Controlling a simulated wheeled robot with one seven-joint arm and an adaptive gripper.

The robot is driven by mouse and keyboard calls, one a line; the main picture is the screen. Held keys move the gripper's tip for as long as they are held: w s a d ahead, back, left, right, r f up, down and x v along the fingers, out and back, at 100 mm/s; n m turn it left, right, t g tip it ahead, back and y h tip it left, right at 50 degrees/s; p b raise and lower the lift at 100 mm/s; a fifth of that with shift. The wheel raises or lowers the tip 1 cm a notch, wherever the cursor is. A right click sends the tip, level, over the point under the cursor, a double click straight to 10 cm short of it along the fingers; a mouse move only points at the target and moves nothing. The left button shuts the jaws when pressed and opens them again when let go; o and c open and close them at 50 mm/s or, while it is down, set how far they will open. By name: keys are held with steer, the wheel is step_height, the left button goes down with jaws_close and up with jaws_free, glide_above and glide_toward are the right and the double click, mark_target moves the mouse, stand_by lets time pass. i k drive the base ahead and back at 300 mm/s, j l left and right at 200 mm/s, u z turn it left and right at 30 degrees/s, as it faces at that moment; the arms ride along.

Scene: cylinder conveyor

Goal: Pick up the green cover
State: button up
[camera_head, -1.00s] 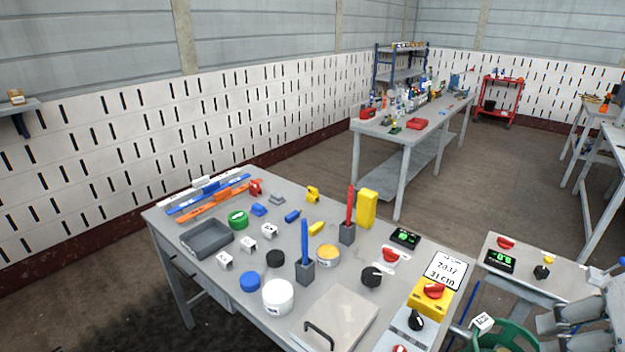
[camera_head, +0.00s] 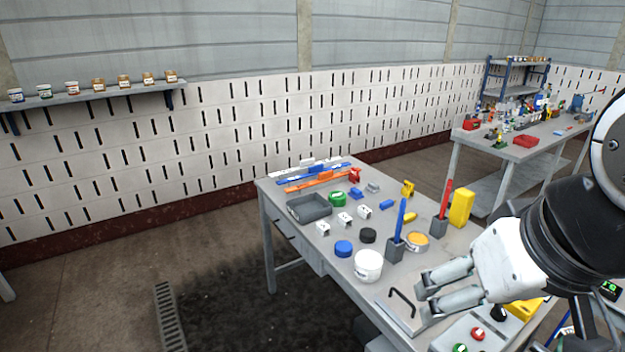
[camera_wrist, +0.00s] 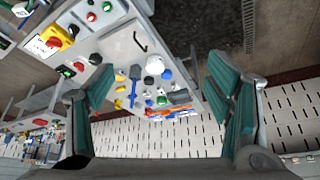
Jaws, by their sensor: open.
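The green cover (camera_head: 337,198) is a small round lid on the far left part of the grey workbench (camera_head: 292,230), just behind a grey tray (camera_head: 310,207). It also shows small in the wrist view (camera_wrist: 161,100), among the other items and between my open fingers. My gripper (camera_head: 428,290) is over the near right part of the bench, by a board with a black handle, far from the cover. Its fingers are apart with nothing between them; in the wrist view they stand wide at left and right (camera_wrist: 165,100).
Between my gripper and the cover stand a white tub (camera_head: 368,266), a blue marker in a holder (camera_head: 400,225), a blue cap (camera_head: 343,248), a black cap (camera_head: 368,235) and small white blocks. Coloured levels (camera_head: 315,175) lie behind the cover. Floor left of the bench is clear.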

mark_target(338, 198)
steer(key=u, duration=0.6)
steer(key=i+j+u, duration=0.1)
steer(key=i+u, duration=0.15)
steer(key=i, duration=0.25)
steer(key=i+u, duration=0.25)
steer(key=i, duration=1.15)
steer(key=i+j, duration=0.1)
steer(key=i, duration=0.8)
steer(key=z, duration=0.4)
steer(key=i+z, duration=0.15)
steer(key=z, duration=0.65)
steer(key=i+j+z, duration=0.1)
steer(key=z, duration=0.3)
steer(key=j+z, duration=0.1)
steer(key=z, duration=0.35)
